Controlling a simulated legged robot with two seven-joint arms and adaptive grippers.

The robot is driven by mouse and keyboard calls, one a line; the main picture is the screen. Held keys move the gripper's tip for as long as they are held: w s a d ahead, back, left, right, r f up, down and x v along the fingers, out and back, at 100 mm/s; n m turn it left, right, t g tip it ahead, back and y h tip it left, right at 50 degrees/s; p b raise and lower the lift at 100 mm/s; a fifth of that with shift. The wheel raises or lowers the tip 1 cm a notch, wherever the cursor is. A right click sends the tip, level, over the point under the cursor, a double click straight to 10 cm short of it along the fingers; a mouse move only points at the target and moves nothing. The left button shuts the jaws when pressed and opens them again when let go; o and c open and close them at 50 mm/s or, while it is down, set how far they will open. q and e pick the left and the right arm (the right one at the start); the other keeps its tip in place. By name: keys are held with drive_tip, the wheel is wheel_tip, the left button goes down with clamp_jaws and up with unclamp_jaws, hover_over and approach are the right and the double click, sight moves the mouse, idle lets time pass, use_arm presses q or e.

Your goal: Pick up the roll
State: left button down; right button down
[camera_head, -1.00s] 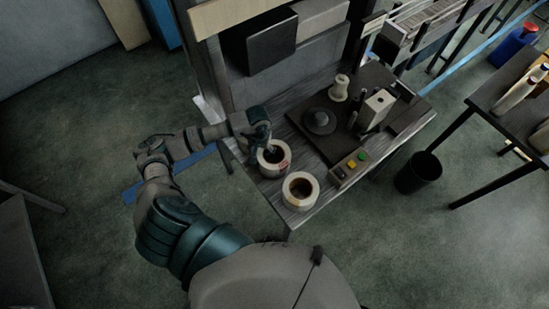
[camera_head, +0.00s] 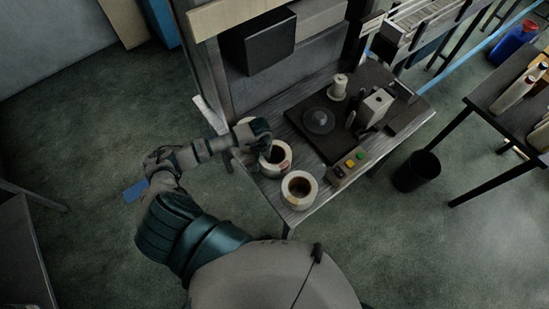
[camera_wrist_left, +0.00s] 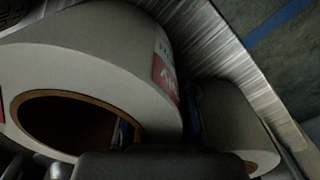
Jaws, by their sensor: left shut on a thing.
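The dark gripper (camera_wrist_left: 150,165) hides part of the held roll. Whether the roll is clear of the bench cannot be told. My right gripper is out of view.
The bench (camera_head: 270,193) carries a black machine with a round disc (camera_head: 318,121), a white spool (camera_head: 338,86) and a button box (camera_head: 350,163) right of the rolls. A black bin (camera_head: 417,172) stands on the floor. A table with bottles (camera_head: 515,95) is at right.

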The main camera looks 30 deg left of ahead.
use_arm(q)
drive_tip(key=shift+w+a+r, duration=0.1)
drive_tip(key=shift+r, duration=0.25)
wheel_tip(320, 180, up, 10)
drive_tip(key=shift+f+b, duration=0.25)
drive_tip(key=shift+b, duration=0.3)
